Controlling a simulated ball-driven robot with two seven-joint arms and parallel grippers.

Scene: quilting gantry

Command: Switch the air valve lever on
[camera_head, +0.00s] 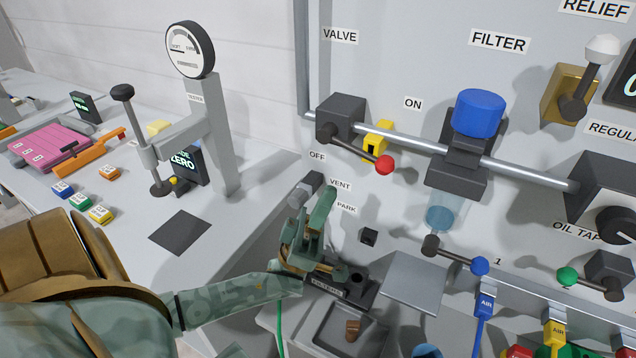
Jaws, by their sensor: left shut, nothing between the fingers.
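The air valve is a dark block (341,116) on the grey panel under the VALVE label. Its lever (355,153) is a dark rod ending in a red ball (384,165). The rod slopes down to the right. The ON label (412,103) is above and right of the ball, and the OFF label (317,156) is left of it. A yellow piece (378,138) sits behind the lever at the pipe. My green left gripper (322,208) is shut and empty, below and left of the red ball and apart from it. My right gripper is not in view.
A dark knob (306,189) by the VENT label is close to my left gripper. A FILTERS holder (340,287) and tray (350,325) lie below. A blue-ball lever (480,266) is at lower right. A dial tester (205,130) stands on the left bench.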

